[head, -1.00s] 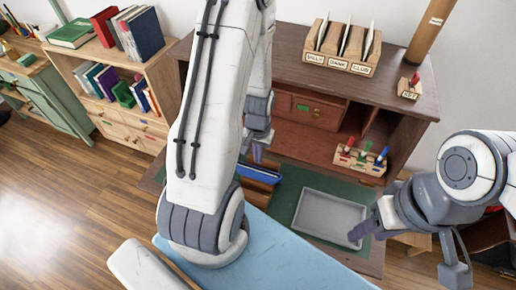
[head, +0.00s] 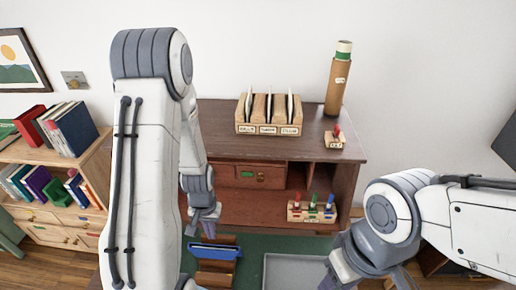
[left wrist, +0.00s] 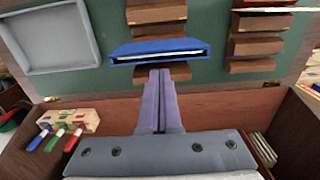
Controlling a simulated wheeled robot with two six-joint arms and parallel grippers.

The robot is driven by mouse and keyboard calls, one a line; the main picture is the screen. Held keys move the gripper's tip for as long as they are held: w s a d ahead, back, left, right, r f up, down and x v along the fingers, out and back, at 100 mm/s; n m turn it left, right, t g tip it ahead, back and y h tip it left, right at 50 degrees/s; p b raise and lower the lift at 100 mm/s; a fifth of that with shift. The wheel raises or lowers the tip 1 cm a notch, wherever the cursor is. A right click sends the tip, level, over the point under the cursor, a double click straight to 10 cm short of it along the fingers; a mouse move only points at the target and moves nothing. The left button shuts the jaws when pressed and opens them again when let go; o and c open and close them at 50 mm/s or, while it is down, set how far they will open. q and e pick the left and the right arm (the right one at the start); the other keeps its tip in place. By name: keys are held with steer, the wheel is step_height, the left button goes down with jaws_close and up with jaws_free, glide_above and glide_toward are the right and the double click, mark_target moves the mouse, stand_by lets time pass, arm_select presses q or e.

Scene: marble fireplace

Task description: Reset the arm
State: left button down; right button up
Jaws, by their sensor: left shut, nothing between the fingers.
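My left gripper (head: 204,216) hangs in front of the wooden desk, above its green writing surface. Its fingers are shut with nothing between them; in the left wrist view the shut fingers (left wrist: 159,90) point at a blue object with a pale slot (left wrist: 160,51). That blue object also shows in the head view (head: 214,251), just below the gripper. I cannot tell whether the fingertips touch it. My right gripper (head: 362,283) is at the bottom edge of the head view, near the grey tray (head: 290,270), partly cut off, so its opening is unclear.
A rack with red, green and blue items (head: 311,211) stands in the desk. A letter sorter (head: 268,127), a cardboard tube (head: 338,85) and a small labelled block (head: 334,141) stand on top. A bookshelf (head: 60,230) is at left. Wooden pieces (left wrist: 255,47) lie on the green surface.

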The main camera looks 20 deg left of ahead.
arm_select(q)
steer(key=d+r+m+b, duration=0.1)
steer(key=d+r+m, duration=0.3)
steer(key=d+r, duration=0.7)
steer(key=s+d+r+m+h+b, duration=0.1)
steer(key=s+d+r+m, duration=0.5)
steer(key=s+d, duration=0.6)
steer(key=shift+s+r, duration=0.55)
steer(key=shift+s, duration=0.1)
